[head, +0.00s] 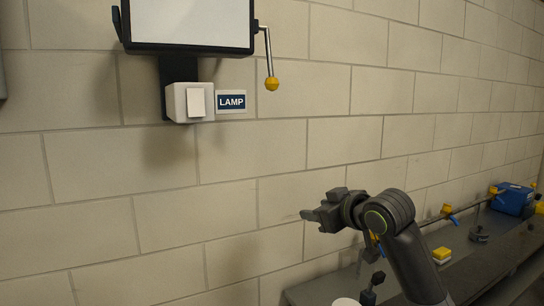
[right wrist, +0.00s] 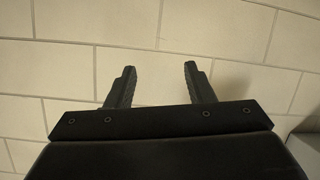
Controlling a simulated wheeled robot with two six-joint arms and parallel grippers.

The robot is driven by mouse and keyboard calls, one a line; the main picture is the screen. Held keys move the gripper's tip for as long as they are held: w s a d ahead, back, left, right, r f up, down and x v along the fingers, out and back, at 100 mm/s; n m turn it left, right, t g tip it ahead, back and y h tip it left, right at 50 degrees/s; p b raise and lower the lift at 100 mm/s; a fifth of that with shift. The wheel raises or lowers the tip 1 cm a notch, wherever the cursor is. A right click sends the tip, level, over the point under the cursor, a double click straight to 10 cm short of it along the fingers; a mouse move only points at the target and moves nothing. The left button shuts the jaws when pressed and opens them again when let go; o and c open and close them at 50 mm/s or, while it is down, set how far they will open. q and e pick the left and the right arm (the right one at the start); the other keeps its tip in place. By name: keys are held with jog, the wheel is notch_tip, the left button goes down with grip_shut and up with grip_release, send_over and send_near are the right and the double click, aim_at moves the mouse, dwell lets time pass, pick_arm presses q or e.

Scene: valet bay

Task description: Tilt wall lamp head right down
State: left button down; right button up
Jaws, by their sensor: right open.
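The wall lamp head (head: 190,22) is a dark-framed panel with a pale face at the top of the head view, its upper part cut off. A bent metal handle with a yellow knob (head: 271,84) hangs from its right side. A white switch box (head: 190,102) and a blue LAMP label (head: 231,101) are below it. My right gripper (head: 312,216) is below and to the right of the knob, well apart from it, pointing left. In the right wrist view its two fingers (right wrist: 158,84) are apart with nothing between them. My left gripper is not in view.
A grey bench (head: 470,262) runs along the wall at lower right. It carries a blue box (head: 512,198), a yellow block (head: 441,254) and small fittings. The block wall (head: 100,215) is bare between the lamp and my right gripper.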

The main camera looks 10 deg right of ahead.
notch_tip(320, 180, up, 13)
jog(key=s+a+n+t+y, duration=0.1)
jog(key=s+t, duration=0.1)
jog(key=n+t+y, duration=0.1)
jog(key=n+y, duration=0.1)
jog(key=n, duration=0.1)
send_near(276, 83)
jog(key=shift+m, duration=0.3)
jog(key=p+x, duration=0.9)
jog(key=x, duration=0.1)
jog(key=shift+w+a, duration=0.1)
jog(key=shift+w, duration=0.2)
jog(key=shift+w+a+f+p, duration=0.15)
jog(key=shift+w+p, duration=0.15)
jog(key=shift+w, duration=0.15)
grip_shut()
